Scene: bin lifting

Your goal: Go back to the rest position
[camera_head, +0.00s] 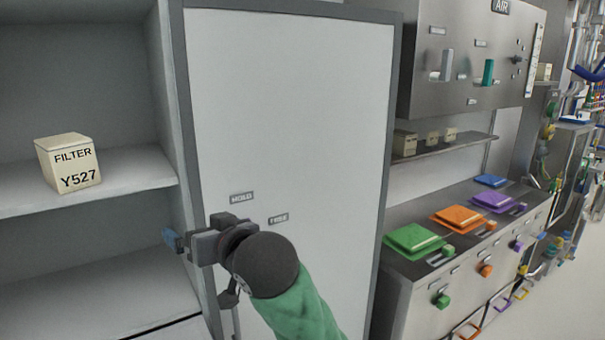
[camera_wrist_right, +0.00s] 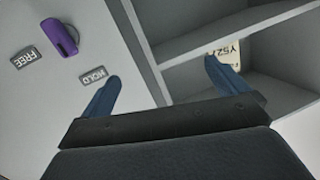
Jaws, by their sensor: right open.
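My right gripper (camera_head: 172,240) is raised in front of the cabinet's front edge, beside the open shelves. It also shows in the right wrist view (camera_wrist_right: 162,85), where its two blue fingers are spread wide with nothing between them. My right arm comes up from the bottom of the head view in a green sleeve. My left gripper is in neither view.
A cream bin (camera_head: 68,162) marked FILTER Y527 stands upright on the left shelf. A purple handle (camera_wrist_right: 60,38) lies near the FREE and HOLD labels on a pale panel (camera_head: 290,90). A counter (camera_head: 400,262) with coloured lids stands right.

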